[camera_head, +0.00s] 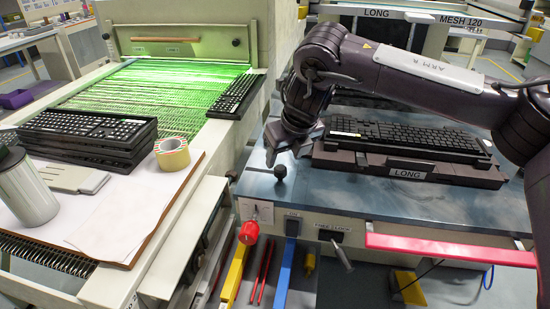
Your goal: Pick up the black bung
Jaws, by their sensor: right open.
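The black bung (281,171) is a small dark round piece near the front left of the blue-grey table top. My right gripper (284,155) points down just behind and above it, with its fingers apart. A gap shows between the fingers and the bung, so the gripper looks empty. My left gripper is not in view.
A black keyboard (410,136) lies on a dark fixture marked LONG (411,174), right of the gripper. A green-lit conveyor (150,88) stands left, with stacked keyboards (85,132), a tape roll (172,154) and a metal can (24,190). A red bar (450,250) runs along the front.

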